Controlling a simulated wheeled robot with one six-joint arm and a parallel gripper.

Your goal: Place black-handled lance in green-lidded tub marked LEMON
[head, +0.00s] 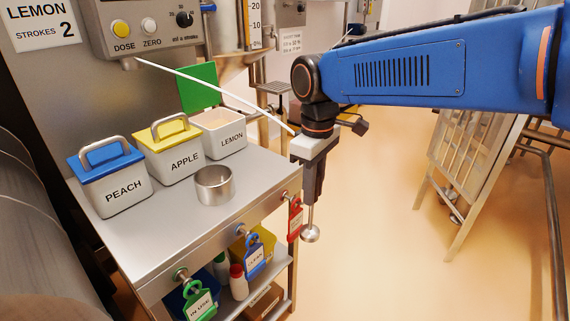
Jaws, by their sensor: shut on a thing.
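My gripper (314,160) points down beyond the right edge of the steel bench. It is shut on the black-handled lance, whose dark handle (311,187) hangs upright below the jaws. The lance's metal end with a round foot (310,234) hangs lower, clear of the bench. A thin white hose (215,88) runs from the dosing unit to near my gripper. The white LEMON tub (224,142) stands at the back of the bench, left of my gripper. Its green lid (198,88) is raised, and pale powder shows inside.
The PEACH tub (124,197) with blue lid and the APPLE tub (180,166) with yellow lid are closed. An open steel cup (214,188) stands in front of LEMON. The dosing unit (150,25) overhangs the bench. Tags hang at its front edge.

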